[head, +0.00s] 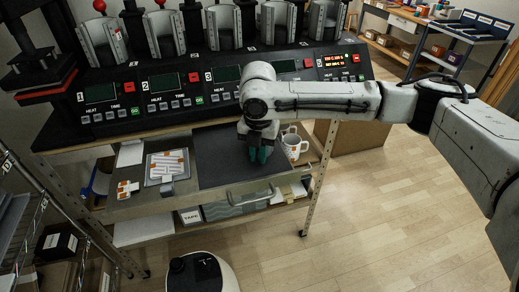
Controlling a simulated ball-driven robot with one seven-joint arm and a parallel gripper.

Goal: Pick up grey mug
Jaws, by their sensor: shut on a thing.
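My gripper (260,154), with teal fingertips, points down over the dark mat in the open drawer, left of the mugs. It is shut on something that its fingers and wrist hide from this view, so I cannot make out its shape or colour. A white mug with orange marks (294,147) stands just right of the gripper at the drawer's right side. Part of another pale mug (289,130) shows behind it. I cannot clearly pick out a grey mug.
A row of mug presses (215,75) with numbered panels stands behind the drawer. A tray of printed strips (167,166) lies left of the dark mat (220,160). The drawer's front handle (250,197) faces the open wood floor (390,200). A cardboard box (355,137) stands to the right.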

